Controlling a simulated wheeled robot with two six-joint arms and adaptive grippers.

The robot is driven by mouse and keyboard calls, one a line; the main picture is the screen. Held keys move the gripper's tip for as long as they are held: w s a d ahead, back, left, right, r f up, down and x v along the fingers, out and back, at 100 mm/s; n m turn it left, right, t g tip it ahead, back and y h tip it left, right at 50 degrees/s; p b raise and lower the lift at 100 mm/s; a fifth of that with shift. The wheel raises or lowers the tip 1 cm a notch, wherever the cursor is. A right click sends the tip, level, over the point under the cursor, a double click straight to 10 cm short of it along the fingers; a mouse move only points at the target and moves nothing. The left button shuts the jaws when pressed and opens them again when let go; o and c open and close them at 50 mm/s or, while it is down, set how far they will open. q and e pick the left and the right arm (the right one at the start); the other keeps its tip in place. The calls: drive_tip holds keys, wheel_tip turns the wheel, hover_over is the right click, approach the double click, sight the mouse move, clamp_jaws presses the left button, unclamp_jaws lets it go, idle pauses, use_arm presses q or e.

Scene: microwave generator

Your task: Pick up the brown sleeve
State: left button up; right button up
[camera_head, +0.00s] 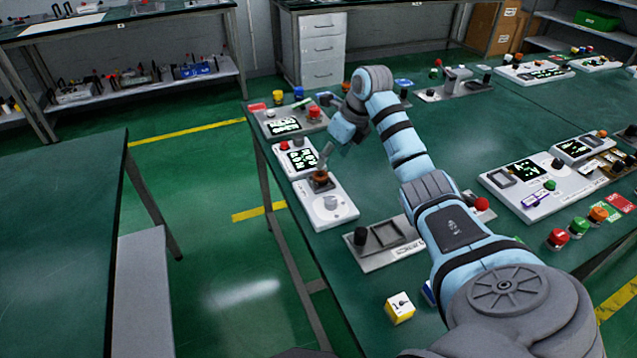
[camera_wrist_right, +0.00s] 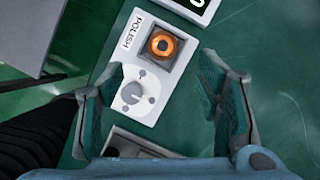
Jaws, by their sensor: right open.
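The brown sleeve (camera_wrist_right: 162,44) is an orange-brown ring seated in a dark square socket on the white POLISH unit (camera_wrist_right: 144,72). In the head view the sleeve (camera_head: 321,178) sits on the far half of that unit (camera_head: 336,213), at the table's left edge. My right gripper (camera_head: 328,153) is above the unit, close to the sleeve. In the right wrist view my right gripper (camera_wrist_right: 160,85) has its fingers spread wide and nothing between them; the sleeve lies beyond the fingertips, upward in the picture. My left gripper is not in view.
A grey round knob (camera_head: 330,203) is on the near half of the POLISH unit. Another panel (camera_head: 296,157) stands just behind it. A grey tray device (camera_head: 383,240) and a yellow-white cube (camera_head: 400,307) are nearer. Several panels and buttons stand to the right.

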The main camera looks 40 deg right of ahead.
sight(321, 175)
drive_tip(key=b+x, duration=0.1)
drive_tip(key=x, duration=0.7)
drive_tip(key=shift+w+d+f, duration=0.15)
drive_tip(key=shift+f, duration=0.2)
drive_tip(key=c, duration=1.3)
drive_tip(key=shift+r, duration=0.1)
